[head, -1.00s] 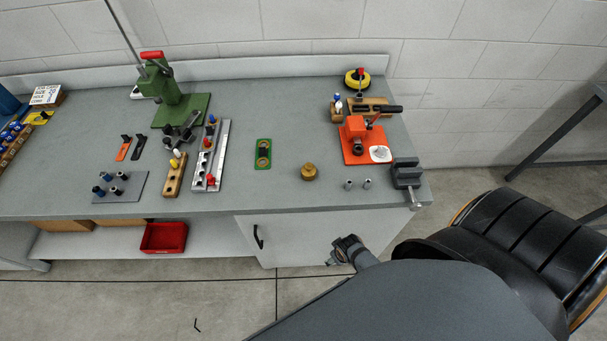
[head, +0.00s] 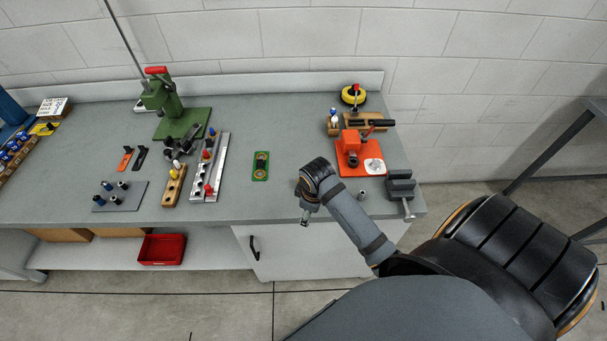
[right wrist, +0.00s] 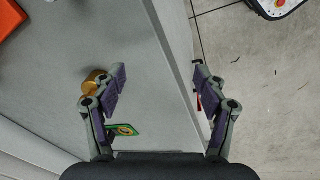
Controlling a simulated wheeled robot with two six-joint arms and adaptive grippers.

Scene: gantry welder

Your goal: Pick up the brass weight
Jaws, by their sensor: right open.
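The brass weight (right wrist: 93,82) stands on the grey bench in the right wrist view, beside and partly behind the left-hand finger. In the head view it is hidden behind my right arm. My right gripper (right wrist: 158,74) is open and empty, its fingers spread over the bench's front edge, with the weight outside the gap between them. In the head view the right gripper (head: 305,214) points down at the bench's front edge. My left gripper is not in view.
A green plate (head: 261,166) lies left of my right gripper. An orange fixture (head: 351,150), a dark vise (head: 400,185) and a small steel pin (head: 361,195) are to its right. A silver rail (head: 222,165) and a green press (head: 163,100) stand farther left.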

